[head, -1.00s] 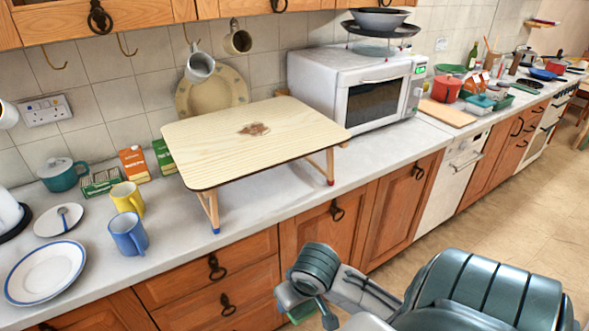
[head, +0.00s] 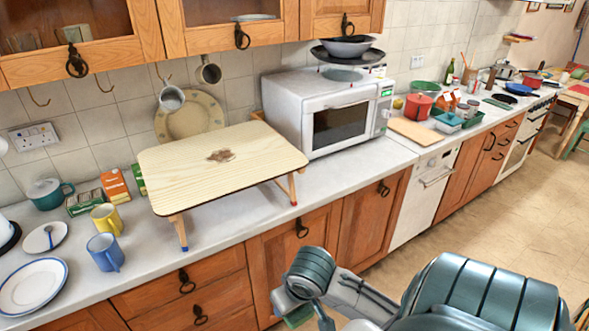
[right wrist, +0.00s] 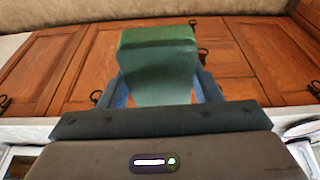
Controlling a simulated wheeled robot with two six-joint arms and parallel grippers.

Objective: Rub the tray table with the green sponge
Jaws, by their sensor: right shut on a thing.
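The tray table (head: 245,170) stands on the counter on short folding legs. Its pale wood-grain top has a brown stain (head: 221,156) near the middle. My right gripper (head: 290,316) is low in front of the lower cabinets, below the counter edge and apart from the tray table. In the right wrist view the right gripper (right wrist: 160,92) is shut on the green sponge (right wrist: 157,62), held between its blue fingers. Only a small part of the sponge (head: 299,317) shows in the head view. My left gripper is not in view.
A white microwave (head: 335,112) stands right of the tray table. A blue mug (head: 105,252), a yellow mug (head: 106,218) and a plate (head: 32,287) are on the counter to the left. Cups hang on the wall behind. Glass-door cabinets (head: 75,40) overhang the back.

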